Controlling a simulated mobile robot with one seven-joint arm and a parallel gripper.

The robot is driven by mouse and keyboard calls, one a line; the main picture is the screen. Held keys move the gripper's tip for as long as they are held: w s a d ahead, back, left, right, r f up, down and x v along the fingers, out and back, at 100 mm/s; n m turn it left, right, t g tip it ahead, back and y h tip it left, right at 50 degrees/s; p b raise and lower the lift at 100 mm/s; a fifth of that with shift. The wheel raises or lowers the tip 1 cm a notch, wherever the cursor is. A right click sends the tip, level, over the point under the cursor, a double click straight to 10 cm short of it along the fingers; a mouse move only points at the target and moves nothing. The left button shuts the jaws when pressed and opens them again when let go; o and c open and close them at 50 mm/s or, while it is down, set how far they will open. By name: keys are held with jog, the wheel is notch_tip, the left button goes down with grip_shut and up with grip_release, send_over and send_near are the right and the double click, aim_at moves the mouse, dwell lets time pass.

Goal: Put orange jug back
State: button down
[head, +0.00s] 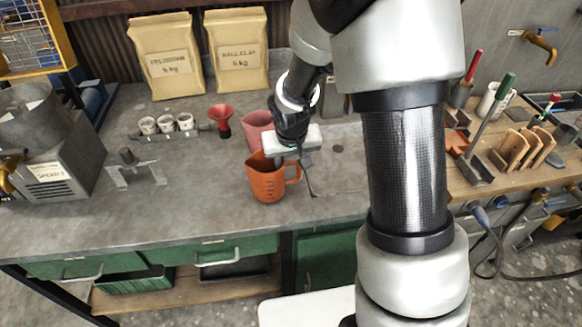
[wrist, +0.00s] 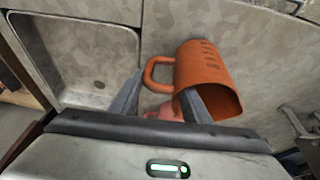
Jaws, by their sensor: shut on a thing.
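The orange jug (head: 268,182) stands upright over the grey bench near its front edge, with its handle to the right in the head view. Whether its base touches the bench is hard to tell. My gripper (head: 282,160) is above it, shut on its handle side. In the wrist view the orange jug (wrist: 205,72) shows measuring marks and an open mouth. There one finger of my gripper (wrist: 162,88) is outside by the handle and the other is at the mouth. The exact contact is partly hidden.
A pink-red jug (head: 257,128) stands close behind. A red funnel (head: 221,118) and a rack of white cups (head: 165,125) are left of it. Two paper sacks (head: 205,55) line the back wall. Wooden tools (head: 522,148) stand right.

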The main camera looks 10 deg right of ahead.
jog(key=shift+f, duration=0.55)
jog(key=shift+f, duration=0.2)
jog(key=c, duration=1)
grip_release()
jog(key=shift+r, duration=0.1)
